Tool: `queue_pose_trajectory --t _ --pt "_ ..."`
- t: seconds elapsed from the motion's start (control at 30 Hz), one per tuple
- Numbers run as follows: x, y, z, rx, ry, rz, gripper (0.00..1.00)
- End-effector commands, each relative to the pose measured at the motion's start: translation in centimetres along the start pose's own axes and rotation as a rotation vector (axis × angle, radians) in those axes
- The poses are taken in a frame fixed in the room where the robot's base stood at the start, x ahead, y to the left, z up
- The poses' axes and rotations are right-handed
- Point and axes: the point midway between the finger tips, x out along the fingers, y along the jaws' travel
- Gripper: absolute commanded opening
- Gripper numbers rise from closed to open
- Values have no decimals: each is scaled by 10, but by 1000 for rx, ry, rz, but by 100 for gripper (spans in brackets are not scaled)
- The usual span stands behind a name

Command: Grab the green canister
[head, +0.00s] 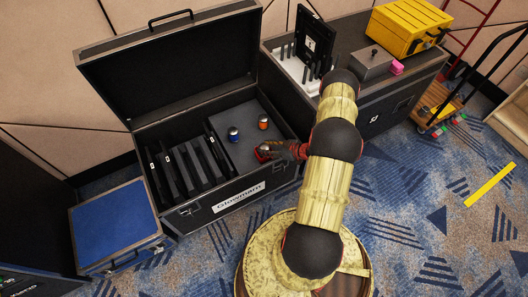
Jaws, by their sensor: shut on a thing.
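My gripper (268,152) is at the front right inside edge of the open black case (250,189), low over its grey foam part. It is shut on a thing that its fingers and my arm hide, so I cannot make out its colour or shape. No green canister shows plainly in the head view. A blue canister (233,135) with a pale top stands upright on the foam to the left of my gripper. An orange canister (263,122) with a blue band stands behind my gripper. Both are apart from it.
The case's lid (170,65) stands open behind. Its left half holds black slotted panels (185,168). A blue-topped box (115,225) stands at left. At right, a second black case (392,100) bears a yellow toolbox (408,28) and a pink block (397,67). Carpet is free at right.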

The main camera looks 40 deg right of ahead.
Motion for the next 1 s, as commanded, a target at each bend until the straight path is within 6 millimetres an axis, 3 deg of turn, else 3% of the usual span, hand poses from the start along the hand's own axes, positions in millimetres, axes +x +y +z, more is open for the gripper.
queue_pose_trajectory --t 0.23,0.5,1.0 --pt "0 0 0 0 0 0 12" --pt "-2 0 -4 -1 0 0 12" --pt "-43 0 -78 -1 0 0 12"
